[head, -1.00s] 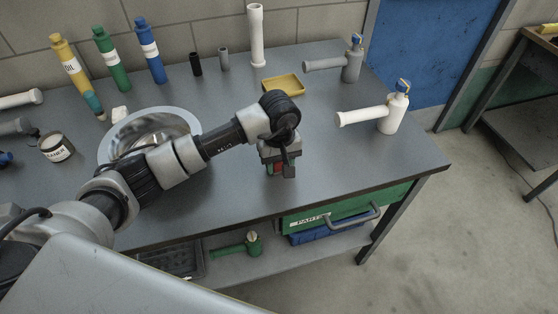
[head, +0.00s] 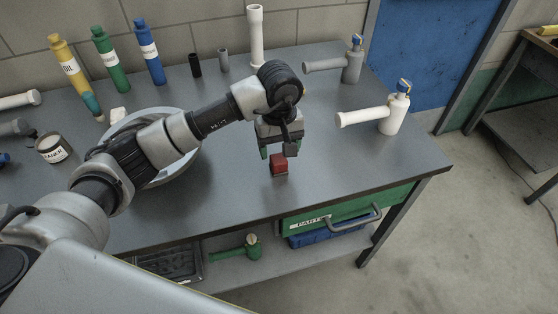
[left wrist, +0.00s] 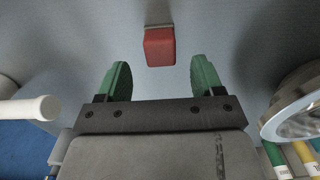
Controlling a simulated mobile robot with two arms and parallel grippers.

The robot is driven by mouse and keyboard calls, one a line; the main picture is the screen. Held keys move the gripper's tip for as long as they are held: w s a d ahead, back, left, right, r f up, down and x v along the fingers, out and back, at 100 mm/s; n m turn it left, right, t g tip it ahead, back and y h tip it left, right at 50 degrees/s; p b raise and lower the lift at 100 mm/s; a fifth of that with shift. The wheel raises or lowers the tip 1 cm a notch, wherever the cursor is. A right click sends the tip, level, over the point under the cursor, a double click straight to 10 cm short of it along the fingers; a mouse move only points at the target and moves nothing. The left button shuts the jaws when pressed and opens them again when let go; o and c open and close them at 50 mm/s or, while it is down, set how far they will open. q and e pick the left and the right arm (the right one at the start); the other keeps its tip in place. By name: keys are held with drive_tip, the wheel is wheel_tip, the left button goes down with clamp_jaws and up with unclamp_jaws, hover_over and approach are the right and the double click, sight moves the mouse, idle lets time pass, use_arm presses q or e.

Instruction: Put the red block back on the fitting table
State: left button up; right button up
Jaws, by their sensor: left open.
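The red block (head: 279,163) rests on the grey fitting table (head: 225,190), towards its front right. It also shows in the left wrist view (left wrist: 160,47), a little beyond the fingertips and between their lines. My left gripper (head: 277,151) is above and just behind the block in the head view. Its two green fingers (left wrist: 158,72) are spread apart, empty and clear of the block. My right gripper is not in view.
A metal basin (head: 150,130) is on the left. Two pipe-nozzle bottles, one grey (head: 353,62) and one white (head: 393,112), stand to the right. Bottles line the back. The table's front right is clear.

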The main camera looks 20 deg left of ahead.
sight(279, 159)
use_arm(q)
wheel_tip(279, 159, up, 6)
drive_tip(key=shift+f+b, duration=0.1)
drive_tip(key=shift+b, duration=0.3)
drive_tip(key=shift+f, duration=0.1)
